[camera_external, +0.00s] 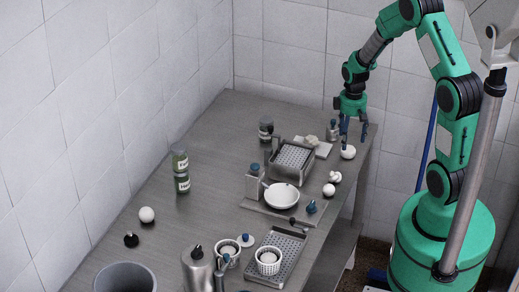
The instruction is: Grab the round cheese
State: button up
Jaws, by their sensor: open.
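My gripper (354,134) is open, pointing down over the far right edge of the table. A small white round thing (348,153) lies on the table just below its fingers; it looks like the round cheese, but I cannot be sure. I cannot tell whether the fingers touch it. Another white round thing (329,190) lies nearer along the right edge, and a third white ball (146,214) lies at the left. They are too small to tell apart by kind.
The grey table (190,225) is open at left centre. A perforated metal basket (291,163), a white pan (281,195), stacked green-labelled jars (181,172) and a perforated tray (288,243) stand on it. A white ribbed cup (268,262) and a metal bottle (197,268) are nearer.

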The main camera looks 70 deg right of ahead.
aim_at(348, 148)
jog(key=shift+f, duration=0.15)
jog(key=shift+a+f+b, duration=0.15)
jog(key=shift+f+b, duration=0.35)
jog(key=shift+f, duration=2)
jog(key=c, duration=1.3)
jog(key=shift+r, duration=0.2)
jog(key=shift+r, duration=0.6)
notch_tip(348, 148, up, 2)
jog(key=shift+r+p, duration=0.15)
jog(key=shift+p, duration=0.25)
jog(key=s+a, duration=0.3)
jog(key=s, duration=0.1)
jog(key=s+a, duration=0.4)
jog(key=s+a+r+p, duration=0.1)
jog(key=s+a, duration=0.2)
jog(key=s, duration=0.1)
jog(key=shift+s+a+r, duration=0.1)
jog(key=shift+a, duration=0.05)
